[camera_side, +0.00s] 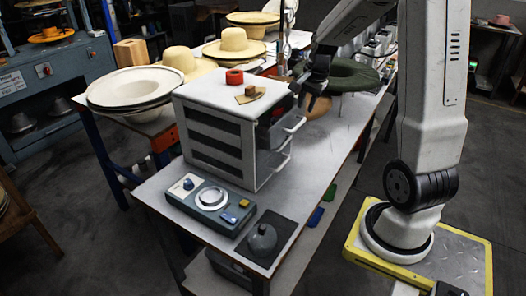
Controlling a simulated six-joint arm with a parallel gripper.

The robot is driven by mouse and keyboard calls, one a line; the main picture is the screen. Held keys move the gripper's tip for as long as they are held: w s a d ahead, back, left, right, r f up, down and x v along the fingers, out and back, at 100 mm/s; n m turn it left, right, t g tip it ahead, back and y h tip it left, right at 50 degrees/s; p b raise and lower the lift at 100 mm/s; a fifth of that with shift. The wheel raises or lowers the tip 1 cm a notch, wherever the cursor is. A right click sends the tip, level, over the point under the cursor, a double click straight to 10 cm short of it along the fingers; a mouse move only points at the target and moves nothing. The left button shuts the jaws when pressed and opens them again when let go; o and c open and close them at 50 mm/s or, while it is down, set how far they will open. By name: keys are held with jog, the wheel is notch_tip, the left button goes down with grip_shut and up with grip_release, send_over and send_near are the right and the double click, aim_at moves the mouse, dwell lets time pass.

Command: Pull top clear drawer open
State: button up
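A white cabinet (214,150) with dark side slots stands on the grey table, its drawer fronts facing right. The upper drawer (284,130) stands out from the cabinet front, with a pale handle along its outer edge. A lower handle (277,168) shows below it. The clear material is hard to make out at this size. My gripper (300,90) is dark and points down near the cabinet's upper right front corner, just above the upper drawer. Whether its fingers touch the drawer, and whether they are open, is too small and dark to tell.
A red ring (234,77) and a small brown block (250,91) on a tan piece lie on the cabinet top. A control box (210,200) and a grey weight (262,238) stand in front. A dark green hat (350,75) is behind my gripper. The table's right strip is clear.

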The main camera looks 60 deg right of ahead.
aim_at(301, 123)
jog(key=shift+w+f, duration=0.25)
jog(key=shift+f, duration=1.1)
jog(key=shift+w+f, duration=0.25)
jog(key=shift+f, duration=1.05)
grip_shut()
jog(key=shift+r, duration=0.1)
